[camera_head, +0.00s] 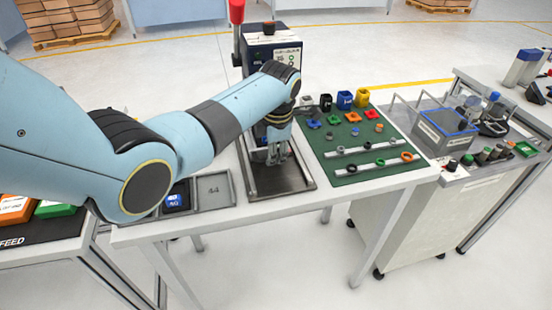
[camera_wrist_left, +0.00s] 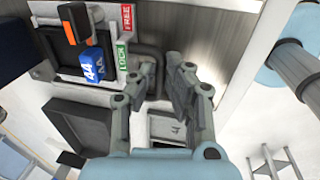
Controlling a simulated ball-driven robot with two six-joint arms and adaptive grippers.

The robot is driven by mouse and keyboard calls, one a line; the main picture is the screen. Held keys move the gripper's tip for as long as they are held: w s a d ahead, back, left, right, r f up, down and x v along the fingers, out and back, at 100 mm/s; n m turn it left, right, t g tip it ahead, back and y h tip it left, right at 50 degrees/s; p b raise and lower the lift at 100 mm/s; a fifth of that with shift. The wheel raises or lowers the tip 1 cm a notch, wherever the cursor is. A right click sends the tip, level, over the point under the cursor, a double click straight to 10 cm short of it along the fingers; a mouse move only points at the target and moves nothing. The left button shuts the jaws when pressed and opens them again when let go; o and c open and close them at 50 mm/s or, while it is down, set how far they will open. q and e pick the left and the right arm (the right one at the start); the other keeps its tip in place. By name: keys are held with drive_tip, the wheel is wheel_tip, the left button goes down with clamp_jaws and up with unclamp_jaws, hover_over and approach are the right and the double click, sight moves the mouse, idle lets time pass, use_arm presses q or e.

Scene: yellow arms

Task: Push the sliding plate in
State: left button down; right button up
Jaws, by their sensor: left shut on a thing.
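The press (camera_head: 272,45), dark with a red-knobbed lever, stands at the back of the white table. My left gripper (camera_head: 276,153) is low over this bed, pointing down, in front of the press. In the left wrist view the fingers (camera_wrist_left: 162,80) are close together beside a dark grey rounded frame (camera_wrist_left: 150,54), which seems to be the sliding plate's handle. The grip itself is partly hidden. A LOCK and FREE label (camera_wrist_left: 124,40) is beside it. My right gripper is out of view.
Left of the bed are small grey trays (camera_head: 214,190), one holding a blue-labelled item (camera_head: 174,201). A green mat (camera_head: 345,133) with coloured parts and two rails is on the right. A side bench with a grey bin (camera_head: 443,138) stands farther right.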

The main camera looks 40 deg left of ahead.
use_arm(q)
drive_tip(key=c, duration=1.4)
unclamp_jaws()
drive_tip(key=shift+w+a, duration=0.25)
drive_tip(key=shift+s, duration=0.1)
drive_tip(key=r, duration=0.4)
drive_tip(key=s+d+r, duration=0.1)
drive_tip(key=r, duration=0.7)
drive_tip(key=shift+s+d, duration=0.15)
drive_tip(key=shift+d, duration=0.2)
drive_tip(key=shift+f, duration=0.1)
